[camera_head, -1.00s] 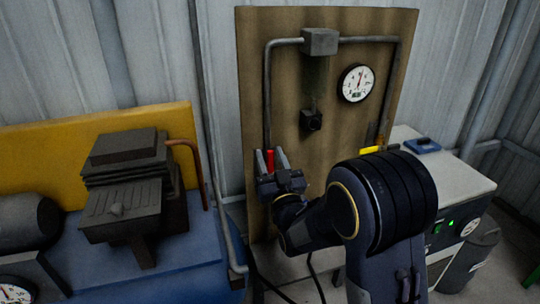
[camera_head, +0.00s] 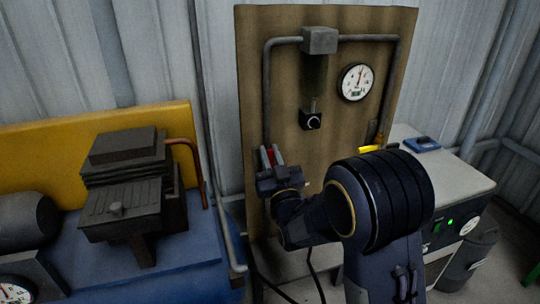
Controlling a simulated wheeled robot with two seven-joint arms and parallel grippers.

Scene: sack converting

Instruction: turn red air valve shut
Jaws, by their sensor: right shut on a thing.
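The red air valve handle (camera_head: 271,157) is at the lower end of the left grey pipe on the brown board (camera_head: 348,140). My right gripper (camera_head: 272,155) is at this handle, with its two fingers on either side of it and closed on it. The fingers and gripper body hide most of the handle and the valve body. My left gripper is not in view.
A round gauge (camera_head: 356,82) and a grey box (camera_head: 320,40) are on the board. A yellow handle (camera_head: 378,148) is on the right pipe. A compressor (camera_head: 133,185) stands at left, and a white cabinet (camera_head: 455,180) at right.

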